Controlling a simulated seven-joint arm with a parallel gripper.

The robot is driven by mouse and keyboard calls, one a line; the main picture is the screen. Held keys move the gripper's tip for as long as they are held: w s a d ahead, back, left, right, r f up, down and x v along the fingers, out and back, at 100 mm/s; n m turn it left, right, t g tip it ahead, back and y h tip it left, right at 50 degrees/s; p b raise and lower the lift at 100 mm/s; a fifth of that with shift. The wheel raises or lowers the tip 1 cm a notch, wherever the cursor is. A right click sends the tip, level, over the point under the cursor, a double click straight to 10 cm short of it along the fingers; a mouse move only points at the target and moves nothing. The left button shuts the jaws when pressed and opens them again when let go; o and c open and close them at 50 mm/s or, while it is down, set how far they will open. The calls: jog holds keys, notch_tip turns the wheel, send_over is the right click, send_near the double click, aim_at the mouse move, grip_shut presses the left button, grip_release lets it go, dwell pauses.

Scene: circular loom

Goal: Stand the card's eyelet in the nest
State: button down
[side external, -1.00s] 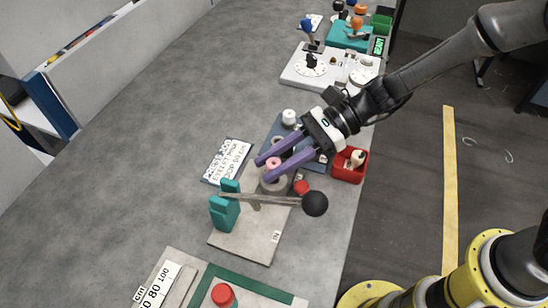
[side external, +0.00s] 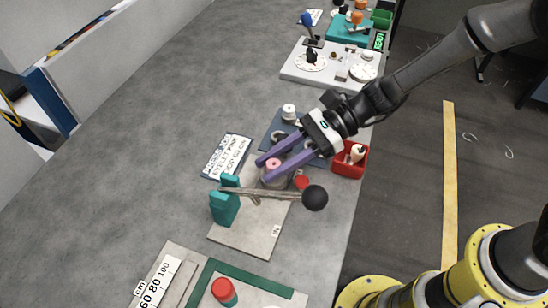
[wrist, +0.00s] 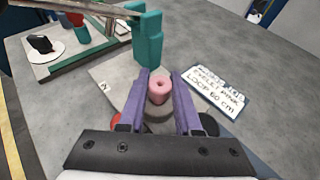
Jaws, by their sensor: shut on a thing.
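The pink eyelet (side external: 273,164) is a short ring with a hole in its top. It stands upright between the purple fingers of my gripper (side external: 265,169), and it also shows in the wrist view (wrist: 158,88). My gripper is shut on it. The nest, a grey round block (side external: 275,182), is directly under the eyelet; whether the eyelet is fully seated is hidden by the fingers. The card (side external: 227,157) lies left of the nest and reads eyelet pink, loop 60 cm; it shows in the wrist view (wrist: 215,90).
A teal clamp block (side external: 224,207) and a lever with a black ball knob (side external: 315,197) stand in front of the nest. A red bin (side external: 350,160) is at the right, a white spool (side external: 289,112) behind. A red-capped peg (side external: 223,291) is in the foreground. Table at left is clear.

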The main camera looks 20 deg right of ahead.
jog(key=shift+f, duration=0.2)
jog(key=c, duration=0.5)
grip_release()
jog(key=v, duration=1.3)
jog(key=shift+d+r, duration=0.15)
jog(key=shift+d, duration=0.2)
